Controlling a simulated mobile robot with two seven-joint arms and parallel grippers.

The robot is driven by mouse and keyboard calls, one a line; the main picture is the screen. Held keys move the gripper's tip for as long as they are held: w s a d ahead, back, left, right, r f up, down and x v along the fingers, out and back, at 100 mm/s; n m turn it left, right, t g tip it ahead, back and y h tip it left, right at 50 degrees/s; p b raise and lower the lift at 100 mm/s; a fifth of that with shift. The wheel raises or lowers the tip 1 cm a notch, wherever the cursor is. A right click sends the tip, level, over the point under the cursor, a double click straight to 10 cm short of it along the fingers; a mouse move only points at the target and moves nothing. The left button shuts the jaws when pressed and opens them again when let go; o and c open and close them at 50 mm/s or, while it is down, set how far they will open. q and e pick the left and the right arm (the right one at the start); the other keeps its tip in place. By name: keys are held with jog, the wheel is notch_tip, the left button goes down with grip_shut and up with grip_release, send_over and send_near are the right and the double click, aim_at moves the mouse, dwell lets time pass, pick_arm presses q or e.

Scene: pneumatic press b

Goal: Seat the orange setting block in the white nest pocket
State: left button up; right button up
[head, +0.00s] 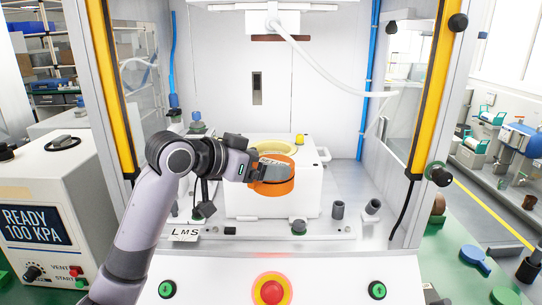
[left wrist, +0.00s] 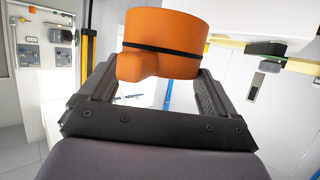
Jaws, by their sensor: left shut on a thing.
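The orange setting block (head: 272,186) is a round orange piece. In the left wrist view the block (left wrist: 165,45) shows a black band and a rounded lug low on its near side. My left gripper (head: 262,172) is shut on it, with one finger on each side. In the head view the block is in front of the white nest (head: 300,195), near its top edge. The pale yellow ring of the nest's pocket (head: 285,147) shows behind the block, partly hidden by the gripper and block. I cannot tell the exact gap between block and nest. My right gripper is not in view.
Yellow-striped posts (head: 433,85) frame the press opening on both sides. A press head (head: 283,22) with a white hose hangs above. Small dark cylinders (head: 338,209) stand on the deck at right. A red button (head: 271,290) sits on the front panel.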

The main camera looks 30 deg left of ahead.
pick_arm(q)
jog(key=shift+s+a+r, duration=0.1)
jog(key=shift+r, duration=0.1)
jog(key=w+a, duration=0.6)
jog(key=w, duration=0.4)
jog(key=w+a+f, duration=0.1)
jog(key=w+a, duration=0.5)
jog(key=w, duration=0.4)
jog(key=shift+w+a, duration=0.2)
jog(key=shift+w, duration=0.05)
dwell(0.8)
jog(key=shift+f+b, duration=0.55)
jog(key=shift+f, duration=0.3)
dwell(0.4)
jog(key=shift+r, duration=0.2)
jog(key=shift+r+p, duration=0.55)
jog(key=shift+r, duration=0.1)
jog(key=shift+f+b, duration=0.65)
jog(key=shift+f, duration=0.35)
